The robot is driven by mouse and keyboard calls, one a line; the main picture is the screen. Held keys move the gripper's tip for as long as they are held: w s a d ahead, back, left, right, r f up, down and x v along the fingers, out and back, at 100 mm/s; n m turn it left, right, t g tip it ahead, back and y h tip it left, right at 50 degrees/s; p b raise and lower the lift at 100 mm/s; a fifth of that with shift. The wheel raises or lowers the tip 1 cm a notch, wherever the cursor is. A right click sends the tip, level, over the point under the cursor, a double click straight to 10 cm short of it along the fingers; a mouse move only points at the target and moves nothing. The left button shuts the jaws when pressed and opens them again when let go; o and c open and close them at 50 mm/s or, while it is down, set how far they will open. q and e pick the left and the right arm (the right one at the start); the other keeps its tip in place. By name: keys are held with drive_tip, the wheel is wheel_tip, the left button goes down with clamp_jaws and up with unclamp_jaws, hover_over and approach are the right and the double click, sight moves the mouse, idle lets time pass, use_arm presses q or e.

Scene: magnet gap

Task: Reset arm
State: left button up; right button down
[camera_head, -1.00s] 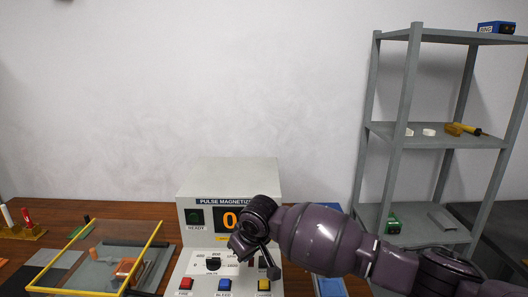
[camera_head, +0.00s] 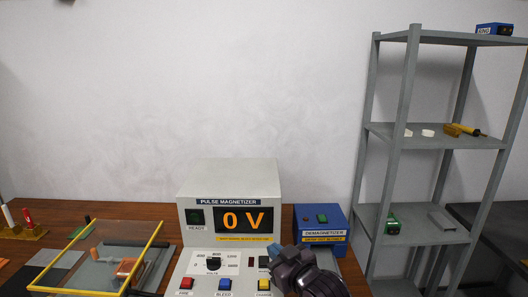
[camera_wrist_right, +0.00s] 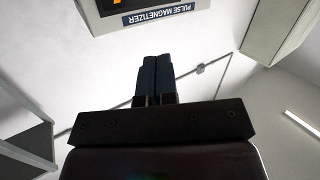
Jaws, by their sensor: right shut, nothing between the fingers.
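My right arm shows at the bottom of the head view, with its dark wrist end (camera_head: 302,272) in front of the lower right of the pulse magnetizer (camera_head: 228,172). In the right wrist view my right gripper (camera_wrist_right: 157,60) has its two dark fingers together with nothing between them. That view is turned upside down and shows the magnetizer's label (camera_wrist_right: 162,14) beyond the fingertips. The magnetizer's display reads 0 V. My left gripper is not in view.
A blue demagnetizer (camera_head: 321,224) stands right of the magnetizer. A yellow-framed clear guard (camera_head: 157,232) covers parts at the left. A grey shelf rack (camera_head: 405,131) stands at the right with small items. The magnetizer's front carries a dial (camera_head: 213,264) and coloured buttons.

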drive_tip(key=s+d+f+m+t+h, duration=0.1)
drive_tip(key=s+d+f+m+h, duration=0.2)
drive_tip(key=s+d+f, duration=0.5)
drive_tip(key=s+d+f+m+h, duration=0.2)
drive_tip(key=s+d+f+h, duration=0.3)
drive_tip(key=d, duration=0.5)
drive_tip(key=s+d+f+m+g, duration=0.1)
drive_tip(key=s+d+f, duration=0.2)
drive_tip(key=s+f, duration=0.2)
drive_tip(key=s+d+f+m+g+h, duration=0.1)
drive_tip(key=s+d+f, duration=0.3)
drive_tip(key=s, duration=0.7)
wheel_tip(320, 180, down, 2)
drive_tip(key=shift+s+f+g, duration=0.15)
drive_tip(key=shift+f+g, duration=0.05)
drive_tip(key=shift+g, duration=0.5)
